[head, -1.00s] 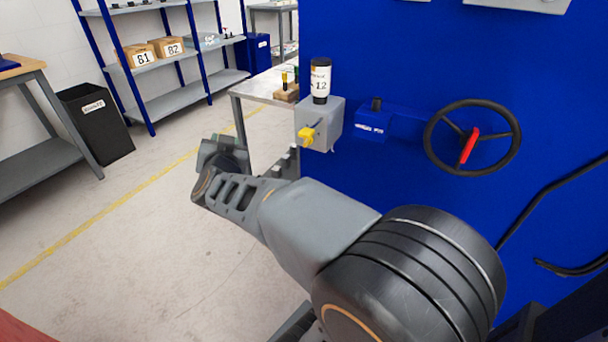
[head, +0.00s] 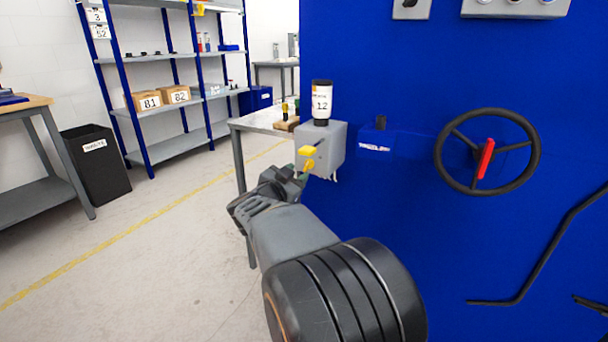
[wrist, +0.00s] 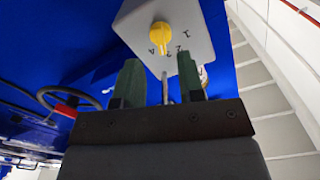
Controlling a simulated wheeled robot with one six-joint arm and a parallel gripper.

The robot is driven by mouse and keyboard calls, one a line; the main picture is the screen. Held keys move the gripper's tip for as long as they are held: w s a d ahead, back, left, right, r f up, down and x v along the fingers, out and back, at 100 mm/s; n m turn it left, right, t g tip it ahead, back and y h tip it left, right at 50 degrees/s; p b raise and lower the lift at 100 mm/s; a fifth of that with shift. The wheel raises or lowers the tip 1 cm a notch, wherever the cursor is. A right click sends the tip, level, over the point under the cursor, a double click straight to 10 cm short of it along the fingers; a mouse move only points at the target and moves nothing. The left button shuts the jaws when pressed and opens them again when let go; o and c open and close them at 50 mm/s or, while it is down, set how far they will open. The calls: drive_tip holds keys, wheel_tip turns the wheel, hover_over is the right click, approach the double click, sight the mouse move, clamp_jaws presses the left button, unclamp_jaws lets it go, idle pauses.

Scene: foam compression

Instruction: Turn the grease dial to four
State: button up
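The grease dial is a yellow knob (head: 308,152) on the front of a grey box (head: 333,150) fixed to the blue panel. In the wrist view the knob (wrist: 161,34) sits on the pale box face (wrist: 190,20), with small dark numbers around it, a 4 at its lower left. Which number it points at is hard to tell. My gripper (head: 300,172) is just in front of and below the knob. In the wrist view its two green fingers (wrist: 160,78) are apart with the knob beyond their tips, not between them. A thin grey rod shows between the fingers.
A bottle labelled 12 (head: 321,102) stands on the box. A small blue box (head: 376,140) and a black handwheel with a red handle (head: 487,151) are to the right. A table (head: 262,120) stands behind at left.

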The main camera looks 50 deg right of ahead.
sight(306, 167)
drive_tip(key=shift+b+x, duration=0.55)
drive_tip(key=shift+x, duration=1.9)
drive_tip(key=shift+c, duration=0.5)
clamp_jaws()
